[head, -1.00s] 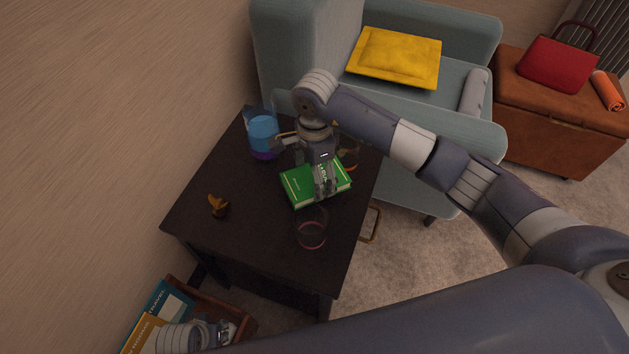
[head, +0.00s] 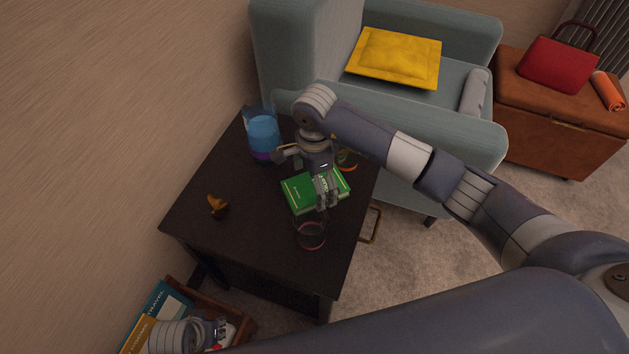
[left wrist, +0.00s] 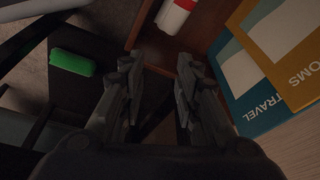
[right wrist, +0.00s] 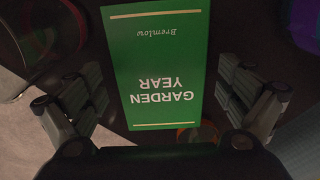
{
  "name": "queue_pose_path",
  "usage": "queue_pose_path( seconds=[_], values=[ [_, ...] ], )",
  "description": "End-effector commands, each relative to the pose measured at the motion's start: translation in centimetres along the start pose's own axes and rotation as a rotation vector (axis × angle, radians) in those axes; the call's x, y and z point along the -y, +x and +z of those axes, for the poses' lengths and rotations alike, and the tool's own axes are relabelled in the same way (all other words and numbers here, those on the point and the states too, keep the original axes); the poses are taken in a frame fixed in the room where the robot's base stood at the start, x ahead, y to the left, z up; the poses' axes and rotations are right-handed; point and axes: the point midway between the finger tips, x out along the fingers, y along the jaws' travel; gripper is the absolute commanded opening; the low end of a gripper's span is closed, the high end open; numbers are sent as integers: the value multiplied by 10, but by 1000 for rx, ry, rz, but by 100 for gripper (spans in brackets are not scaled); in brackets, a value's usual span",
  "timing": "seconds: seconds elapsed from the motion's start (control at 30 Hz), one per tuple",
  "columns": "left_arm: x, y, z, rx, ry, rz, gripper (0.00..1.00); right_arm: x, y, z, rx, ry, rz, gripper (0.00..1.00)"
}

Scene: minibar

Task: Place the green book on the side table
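The green book (head: 298,193) lies cover up on the dark side table (head: 262,235). Its cover reads "Garden Year" in the right wrist view (right wrist: 158,55). My right gripper (head: 326,203) is over the book and hides part of it. In the right wrist view its fingers (right wrist: 152,92) are spread, with gaps on both sides of the book. My left gripper (head: 222,333) is low at the bottom left, by the wooden book box. In the left wrist view its fingers (left wrist: 158,92) are apart, with nothing between them.
On the table, a clear glass (head: 311,236) stands near the book's front. A pitcher of blue liquid (head: 263,135) and a brown figurine (head: 216,206) stand left. Another glass (head: 348,160) is behind the gripper. A wooden box (head: 243,322) holds books (head: 160,303). An armchair (head: 400,112) stands behind.

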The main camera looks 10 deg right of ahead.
Motion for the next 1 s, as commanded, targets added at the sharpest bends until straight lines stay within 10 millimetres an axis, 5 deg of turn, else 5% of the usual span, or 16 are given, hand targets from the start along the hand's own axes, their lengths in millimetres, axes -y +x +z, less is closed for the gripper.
queue_pose_path(
  seconds=[0.37, 0.7, 1.0],
  values=[
    [0, 5, 4, 3, 0, -1, 30, 0, -4, 0, 1, 0, 0, 96],
    [-1, 34, 22, 27, 3, 2, 30, 1, -79, -1, -1, 0, -5, 96],
    [-2, 45, 29, 31, 4, 3, 30, 0, -119, 0, -1, 0, -1, 96]
  ],
)
